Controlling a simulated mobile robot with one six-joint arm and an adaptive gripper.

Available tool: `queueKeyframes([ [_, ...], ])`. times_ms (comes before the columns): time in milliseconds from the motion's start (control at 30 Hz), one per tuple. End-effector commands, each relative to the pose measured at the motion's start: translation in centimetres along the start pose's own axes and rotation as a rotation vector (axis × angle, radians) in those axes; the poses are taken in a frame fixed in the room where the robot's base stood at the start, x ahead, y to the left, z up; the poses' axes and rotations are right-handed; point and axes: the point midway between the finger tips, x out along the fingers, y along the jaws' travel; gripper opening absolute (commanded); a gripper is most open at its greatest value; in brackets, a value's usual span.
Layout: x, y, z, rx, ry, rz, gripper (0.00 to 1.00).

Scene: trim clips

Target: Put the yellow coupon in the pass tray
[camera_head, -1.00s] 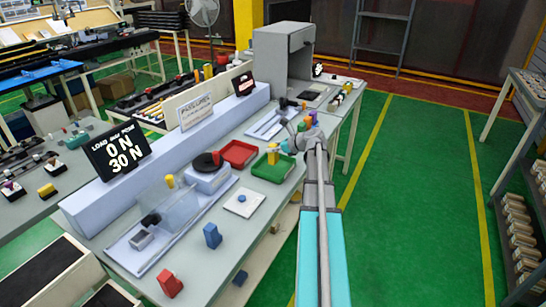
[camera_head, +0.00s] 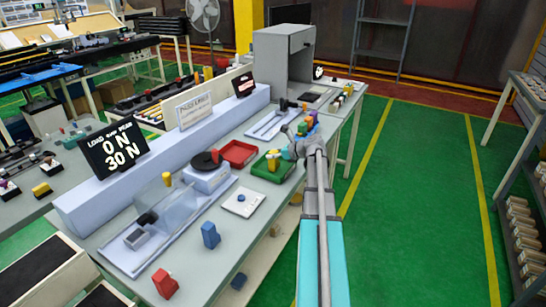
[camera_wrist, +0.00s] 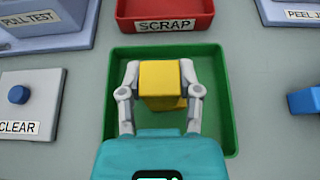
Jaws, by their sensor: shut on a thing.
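The yellow coupon (camera_wrist: 160,84) is a blocky piece held between the two fingers of my gripper (camera_wrist: 160,88). In the head view the yellow coupon (camera_head: 272,161) shows low over the green tray (camera_head: 264,173), with my gripper (camera_head: 279,157) at it. In the wrist view the green tray (camera_wrist: 229,120) surrounds the coupon and both fingers. I cannot tell whether the coupon touches the tray floor. The tray's label is not visible; the gripper body covers its near side.
The red tray marked SCRAP (camera_wrist: 165,13) lies just beyond the green tray. A white plate with a blue button marked CLEAR (camera_wrist: 18,95) is to the left. A blue block (camera_wrist: 304,102) is to the right. Several coloured blocks (camera_head: 307,124) stand farther along the bench.

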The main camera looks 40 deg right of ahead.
Motion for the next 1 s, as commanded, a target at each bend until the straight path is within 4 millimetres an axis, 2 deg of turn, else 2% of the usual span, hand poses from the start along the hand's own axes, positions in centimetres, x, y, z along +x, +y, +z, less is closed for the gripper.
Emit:
queueKeyframes([
  [333,0.15,-0.02,-0.37,0.0,0.0,0.0,0.0],
  [367,0.1,-0.02,-0.26,0.0,0.0,0.0,0.5],
  [500,0.08,-0.02,-0.23,0.0,0.0,0.0,0.76],
  [533,0.08,-0.02,-0.23,0.0,0.0,0.0,0.79],
  [1000,0.01,-0.02,-0.09,0.0,0.0,0.0,0.79],
])
